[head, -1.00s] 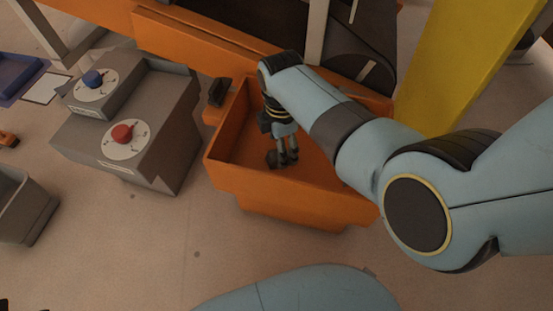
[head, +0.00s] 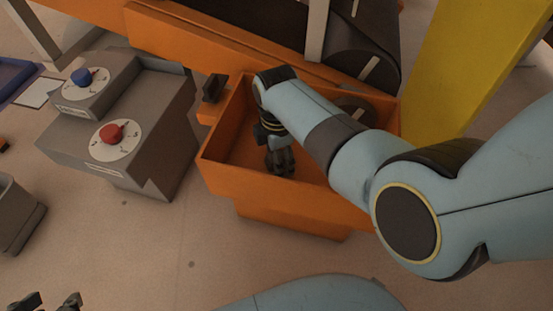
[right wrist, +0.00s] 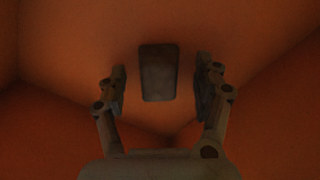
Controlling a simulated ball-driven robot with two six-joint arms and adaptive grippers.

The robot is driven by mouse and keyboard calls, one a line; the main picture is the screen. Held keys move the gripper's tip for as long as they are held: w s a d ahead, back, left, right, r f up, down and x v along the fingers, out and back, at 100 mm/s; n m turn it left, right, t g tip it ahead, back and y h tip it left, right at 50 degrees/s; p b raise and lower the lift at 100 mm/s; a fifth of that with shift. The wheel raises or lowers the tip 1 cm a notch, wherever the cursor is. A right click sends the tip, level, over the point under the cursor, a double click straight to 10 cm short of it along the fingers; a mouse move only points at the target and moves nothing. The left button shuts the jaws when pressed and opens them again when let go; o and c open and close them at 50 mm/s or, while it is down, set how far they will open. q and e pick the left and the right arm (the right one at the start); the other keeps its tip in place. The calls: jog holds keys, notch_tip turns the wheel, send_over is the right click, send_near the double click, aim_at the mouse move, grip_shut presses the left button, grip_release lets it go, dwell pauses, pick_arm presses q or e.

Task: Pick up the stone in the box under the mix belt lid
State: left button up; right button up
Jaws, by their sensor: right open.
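The orange box (head: 290,205) stands under the orange-framed belt machine in the head view. My right gripper (head: 281,168) reaches down inside it. In the right wrist view, the stone (right wrist: 158,72), a dark grey rectangular block, lies on the orange box floor. My right gripper (right wrist: 161,80) is open there, with one finger on each side of the stone's near end and gaps on both sides. The stone cannot be told apart from the gripper in the head view. My left gripper (head: 48,302) shows only its two spread fingertips at the bottom left edge.
A grey control box with a blue knob (head: 82,76) and a red knob (head: 111,133) stands left of the orange box. A black handle (head: 214,88) sits at the box's back left corner. A yellow post (head: 470,65) rises at right. A grey bin (head: 18,212) stands far left.

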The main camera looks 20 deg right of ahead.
jog(key=c, duration=1.4)
